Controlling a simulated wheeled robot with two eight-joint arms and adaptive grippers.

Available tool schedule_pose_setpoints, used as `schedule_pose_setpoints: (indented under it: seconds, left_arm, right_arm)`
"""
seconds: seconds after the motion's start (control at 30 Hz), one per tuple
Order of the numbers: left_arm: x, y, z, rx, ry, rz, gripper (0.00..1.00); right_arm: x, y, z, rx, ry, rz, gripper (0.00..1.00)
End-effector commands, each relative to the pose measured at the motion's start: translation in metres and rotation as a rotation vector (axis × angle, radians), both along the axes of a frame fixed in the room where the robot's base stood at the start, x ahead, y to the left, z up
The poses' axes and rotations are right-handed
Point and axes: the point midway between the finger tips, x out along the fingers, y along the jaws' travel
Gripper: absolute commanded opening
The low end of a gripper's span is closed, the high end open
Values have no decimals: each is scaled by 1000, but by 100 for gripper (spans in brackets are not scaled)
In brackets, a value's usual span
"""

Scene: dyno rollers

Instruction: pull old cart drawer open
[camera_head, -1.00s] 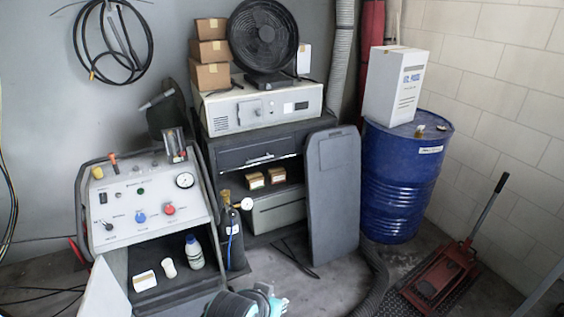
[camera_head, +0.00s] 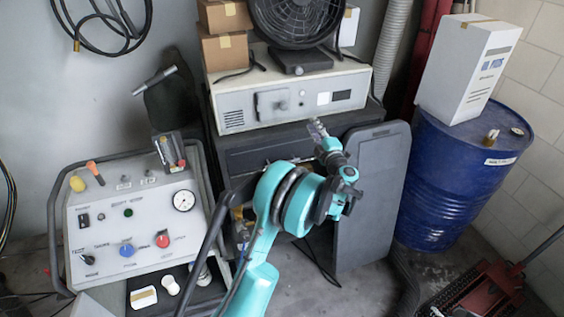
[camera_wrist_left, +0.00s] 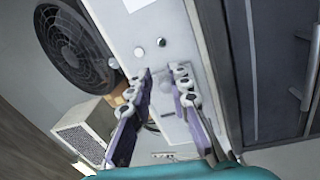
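In the left wrist view a dark front (camera_wrist_left: 268,70) with a pale bar-shaped handle (camera_wrist_left: 312,70) shows at the right. My left gripper (camera_head: 317,130) is in front of the cart's upper part. In the left wrist view its fingers (camera_wrist_left: 163,74) stand apart with nothing between them, in front of the white unit and to one side of the handle. My right gripper is not in view.
The white unit (camera_head: 240,100) carries a black fan (camera_head: 298,22) and cardboard boxes (camera_head: 226,52). A grey panel (camera_head: 372,200) leans at the cart's right, beside a blue drum (camera_head: 455,185). A control console (camera_head: 135,215) stands close at the left.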

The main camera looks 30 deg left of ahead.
Motion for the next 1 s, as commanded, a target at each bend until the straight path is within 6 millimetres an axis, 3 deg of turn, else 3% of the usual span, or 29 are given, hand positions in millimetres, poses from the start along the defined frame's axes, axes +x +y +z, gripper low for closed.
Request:
schedule_pose_setpoints:
  seconds: [0.03,0.1,0.2,0.33,0.5,0.8,1.0]
  left_arm:
    - [-3,11,-34,-58,-4,76,19]
    - [-14,24,-80,-138,1,181,19]
    - [-30,35,-134,-225,16,297,19]
    - [-46,40,-177,-289,36,386,19]
    - [-49,53,-195,-311,44,421,19]
    - [-35,98,-203,-310,42,420,19]
    - [-30,113,-205,-311,43,417,19]
  right_arm:
    - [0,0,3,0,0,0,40]
    - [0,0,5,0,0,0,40]
    - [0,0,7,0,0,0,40]
    - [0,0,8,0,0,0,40]
    - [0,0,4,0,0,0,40]
    - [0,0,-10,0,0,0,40]
    - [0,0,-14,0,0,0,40]
